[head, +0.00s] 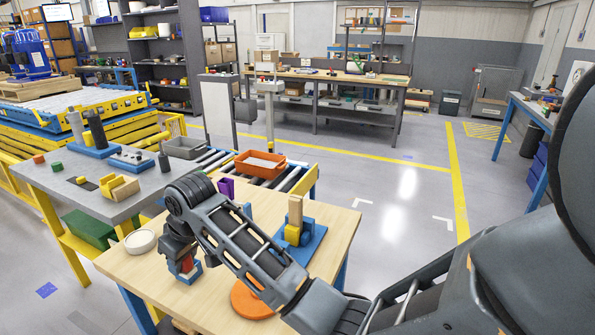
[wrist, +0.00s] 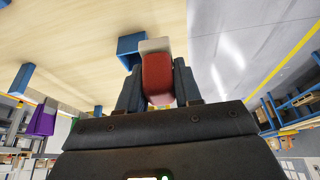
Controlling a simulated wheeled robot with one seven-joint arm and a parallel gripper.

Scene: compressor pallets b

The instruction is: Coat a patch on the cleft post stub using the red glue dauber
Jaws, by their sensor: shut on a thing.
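My gripper (head: 184,258) is low over the left part of the light wooden table (head: 345,228). It is shut on the red glue dauber (head: 187,265); in the wrist view the dauber (wrist: 157,78) shows a red body and a pale end between the two fingers (wrist: 157,85). A tan upright post (head: 295,212), which looks like the cleft post stub, stands on a blue plate (head: 312,242). Its cleft is not clear.
A yellow block (head: 292,235) sits against the tan post. An orange disc (head: 248,302) lies partly behind my arm. A pale round dish (head: 142,241) is at the table's left, and a purple piece (head: 226,188) at the back. A grey bench (head: 75,190) adjoins on the left.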

